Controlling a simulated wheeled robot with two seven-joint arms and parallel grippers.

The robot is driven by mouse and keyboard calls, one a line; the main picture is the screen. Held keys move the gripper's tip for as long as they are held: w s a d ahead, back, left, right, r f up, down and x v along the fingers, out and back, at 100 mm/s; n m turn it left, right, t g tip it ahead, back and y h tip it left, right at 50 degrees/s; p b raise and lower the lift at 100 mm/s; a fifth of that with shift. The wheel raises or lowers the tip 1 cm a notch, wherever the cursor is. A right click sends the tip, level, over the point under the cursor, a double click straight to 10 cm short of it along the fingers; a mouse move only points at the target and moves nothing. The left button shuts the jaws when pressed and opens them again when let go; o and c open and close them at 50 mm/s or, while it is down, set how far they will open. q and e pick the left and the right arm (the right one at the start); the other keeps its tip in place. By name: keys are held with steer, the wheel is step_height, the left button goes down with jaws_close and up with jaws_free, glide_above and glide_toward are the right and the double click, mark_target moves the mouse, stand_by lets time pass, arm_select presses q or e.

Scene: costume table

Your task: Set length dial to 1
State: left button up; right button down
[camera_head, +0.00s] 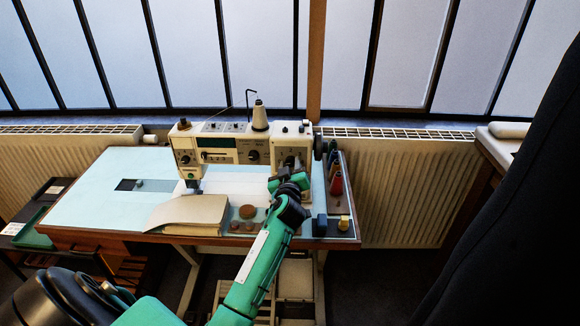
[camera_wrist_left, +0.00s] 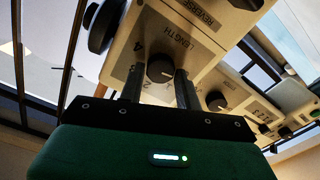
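The length dial (camera_wrist_left: 160,69) is a dark round knob on the cream sewing machine (camera_head: 225,143), under the label "LENGTH" in the left wrist view. Some scale numbers show at its left; the 1 is not clearly visible, and I cannot read the dial's setting. My left gripper (camera_wrist_left: 160,78) is open, with one dark finger on each side of the dial. I cannot tell whether the fingers touch it. In the head view my left gripper (camera_head: 288,180) is at the machine's right pillar and hides the dial. My right gripper is not in view.
Another knob (camera_wrist_left: 216,100) and the "REVERSE" label are near the length dial. A thread cone (camera_head: 260,117) stands on the machine. Coloured spools (camera_head: 336,184) stand at right. The table's left part is mostly clear.

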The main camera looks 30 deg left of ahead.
arm_select(q)
steer(key=c, duration=0.5)
steer(key=shift+m, duration=1.3)
steer(key=m, duration=0.4)
steer(key=shift+d, duration=0.1)
steer(key=m, duration=0.2)
steer(key=shift+w+m, duration=0.1)
steer(key=shift+m, duration=0.6)
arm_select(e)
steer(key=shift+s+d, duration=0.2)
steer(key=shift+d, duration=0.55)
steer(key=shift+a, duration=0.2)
